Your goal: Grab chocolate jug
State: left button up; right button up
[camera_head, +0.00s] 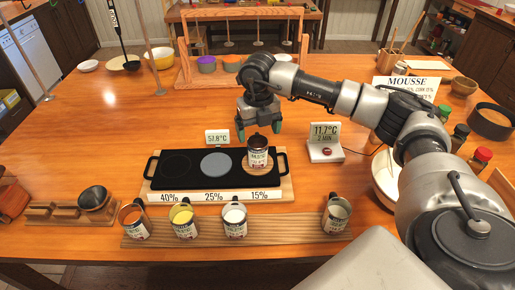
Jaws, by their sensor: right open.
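A small labelled jug with dark brown contents (258,157), which looks like the chocolate jug, stands upright on a round wooden disc at the right of a black tray (180,191). My right gripper (259,129) points down just above this jug, its fingers apart on either side of the rim. I cannot tell whether they touch it. Its label text is too small to read. Another jug with orange-brown contents (133,221) stands on the front wooden strip at the left. My left gripper is not in view.
The strip (280,228) also holds a yellow-filled jug (184,221), a white-filled jug (235,220) and a jug at the right (336,216). Temperature displays (325,140) (217,137) stand behind and beside the tray. A wooden frame (242,50) stands at the back. A white bowl (385,182) is near my right arm.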

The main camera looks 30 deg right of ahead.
aim_at(257, 144)
jog(key=f+p, duration=0.1)
jog(key=f, duration=0.1)
jog(key=f+p, duration=0.1)
jog(key=f, duration=0.2)
jog(key=shift+w+a, duration=0.1)
jog(key=shift+w, duration=0.1)
jog(key=shift+f, duration=0.45)
jog(key=shift+c, duration=0.5)
jog(key=c, duration=1)
jog(key=shift+c, duration=0.5)
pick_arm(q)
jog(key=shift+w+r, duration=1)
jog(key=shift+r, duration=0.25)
pick_arm(e)
jog(key=shift+w, duration=0.1)
